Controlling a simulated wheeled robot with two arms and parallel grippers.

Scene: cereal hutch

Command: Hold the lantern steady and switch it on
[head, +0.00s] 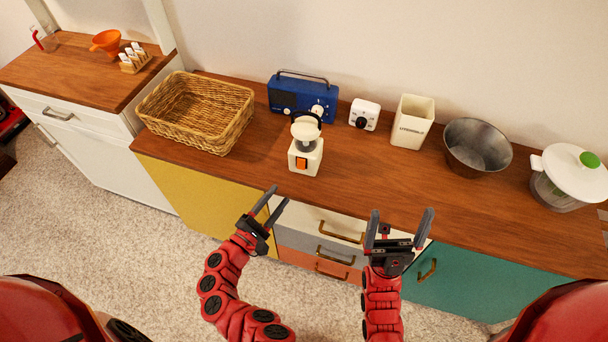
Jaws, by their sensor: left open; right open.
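The lantern (306,155) stands upright on the wooden counter, near its front edge. It has a cream base, a grey middle, a cream cap and a dark handle loop on top. An orange switch (301,163) is on its front face. I cannot tell whether it is lit. My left gripper (273,202) is open and empty, in front of the counter and below-left of the lantern. My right gripper (400,229) is open and empty, in front of the drawers, to the right of and nearer than the lantern. Neither gripper touches the lantern.
A wicker basket (150,112) stands left of the lantern. A blue radio (288,95) is close behind it. A white timer (364,114), a cream utensil pot (412,125), a metal bowl (478,147) and a salad spinner (575,172) stand right. The counter's front right is clear.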

